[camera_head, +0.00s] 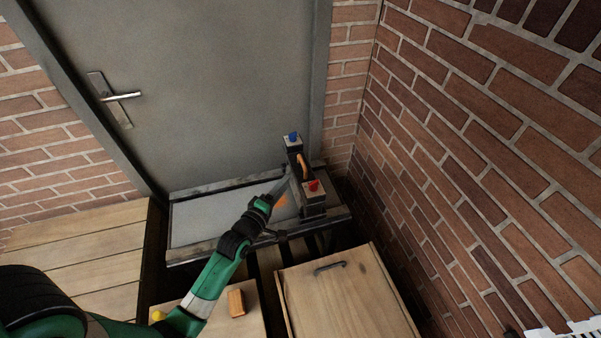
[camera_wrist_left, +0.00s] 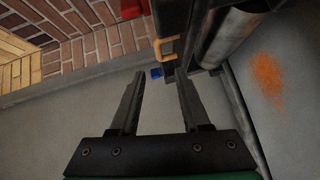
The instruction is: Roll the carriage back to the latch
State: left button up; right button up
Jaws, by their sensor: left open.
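The press carriage (camera_head: 312,206) is a dark frame across the right part of the grey press bed (camera_head: 205,218), with a blue knob (camera_head: 292,137), a red knob (camera_head: 314,186) and an orange handle (camera_head: 304,165). My left gripper (camera_head: 284,186) is open and empty, just left of the carriage. In the left wrist view, the open fingers (camera_wrist_left: 160,76) point toward the orange handle (camera_wrist_left: 168,44) and are not around it; contact is unclear. A metal roller (camera_wrist_left: 232,35) shows on the carriage's right there. I cannot make out the latch. My right gripper is not in view.
A brick wall (camera_head: 480,130) rises close to the press's right, and a grey door (camera_head: 210,90) stands behind. A wooden cabinet (camera_head: 345,300) and an orange block (camera_head: 236,302) are in front. The bed left of the carriage is clear; an orange smear (camera_wrist_left: 266,78) marks it.

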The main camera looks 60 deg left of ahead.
aim_at(301, 173)
pick_arm(q)
jog(key=b+x, duration=0.4)
jog(key=x, duration=0.7)
jog(key=shift+w, duration=0.1)
jog(key=shift+w+a, duration=0.2)
jog(key=shift+w, duration=0.05)
grip_shut()
dwell(0.8)
